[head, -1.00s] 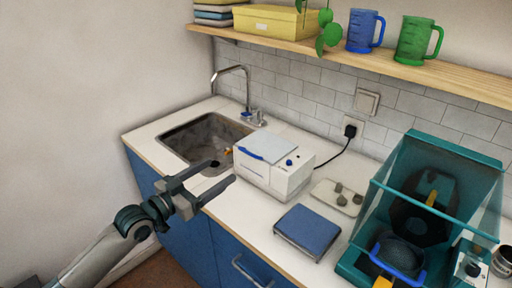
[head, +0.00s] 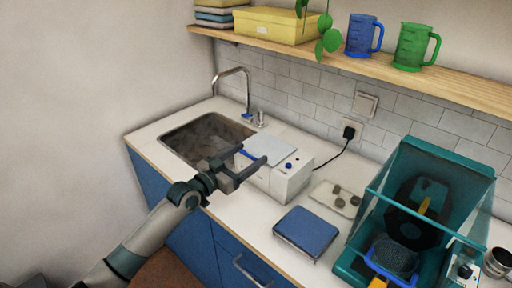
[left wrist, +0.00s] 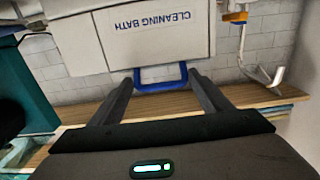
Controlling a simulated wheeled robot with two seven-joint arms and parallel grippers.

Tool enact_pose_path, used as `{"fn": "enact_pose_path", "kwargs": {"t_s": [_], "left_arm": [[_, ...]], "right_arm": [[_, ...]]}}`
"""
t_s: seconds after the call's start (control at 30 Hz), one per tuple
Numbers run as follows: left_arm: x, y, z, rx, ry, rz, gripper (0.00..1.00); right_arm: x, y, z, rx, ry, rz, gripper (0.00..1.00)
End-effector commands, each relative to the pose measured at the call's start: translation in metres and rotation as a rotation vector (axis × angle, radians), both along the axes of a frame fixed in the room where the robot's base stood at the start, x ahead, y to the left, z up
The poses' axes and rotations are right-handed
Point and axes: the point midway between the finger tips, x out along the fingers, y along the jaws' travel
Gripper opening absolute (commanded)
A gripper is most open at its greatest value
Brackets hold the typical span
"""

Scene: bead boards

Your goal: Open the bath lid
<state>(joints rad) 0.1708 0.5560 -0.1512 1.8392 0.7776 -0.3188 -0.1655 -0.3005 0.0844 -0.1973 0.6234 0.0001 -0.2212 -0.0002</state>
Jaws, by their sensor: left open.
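The cleaning bath (head: 288,183) is a white box on the worktop with a flat pale grey lid (head: 272,149), which lies shut. A blue handle (head: 245,153) sits at the lid's left edge. In the left wrist view the handle (left wrist: 162,86) is a blue loop below a pale panel (left wrist: 155,40) lettered CLEANING BATH, seen upside down. My left gripper (head: 252,157) is open, with its fingers at the handle's two sides. In the left wrist view the handle lies between the fingertips (left wrist: 163,76); contact cannot be told. My right gripper is not in view.
A sink (head: 205,138) with a tap (head: 248,90) lies left of the bath. A blue flat device (head: 306,230), a small tray (head: 335,198) and a teal clear-sided enclosure (head: 430,190) stand to the right. A shelf (head: 450,82) with jugs hangs above. A black cable runs to the wall socket.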

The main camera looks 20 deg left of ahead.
Motion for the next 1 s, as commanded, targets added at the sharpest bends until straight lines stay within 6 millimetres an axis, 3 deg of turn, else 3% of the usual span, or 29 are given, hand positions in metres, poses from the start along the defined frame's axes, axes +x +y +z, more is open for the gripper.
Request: {"fn": "enact_pose_path", "kwargs": {"t_s": [0.1,0.3,0.7,0.77,0.9,1.0], "left_arm": [[0.018,-0.006,0.002,-0.001,-0.001,0.0,0.71],[0.035,-0.012,0.001,-0.001,-0.001,0.0,0.71],[0.039,-0.014,0.0,0.0,0.0,0.0,0.71],[0.039,-0.014,0.0,0.0,0.0,0.0,0.59],[0.039,-0.014,0.0,0.0,0.0,-0.001,0.26],[0.039,-0.015,0.0,-0.001,0.001,-0.001,0.24]], "right_arm": [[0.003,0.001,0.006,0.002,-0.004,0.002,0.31],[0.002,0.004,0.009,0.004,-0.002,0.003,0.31],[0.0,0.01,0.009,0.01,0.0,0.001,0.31],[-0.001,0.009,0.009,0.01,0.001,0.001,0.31],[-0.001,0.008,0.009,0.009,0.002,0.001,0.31],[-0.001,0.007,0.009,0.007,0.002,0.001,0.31]]}}
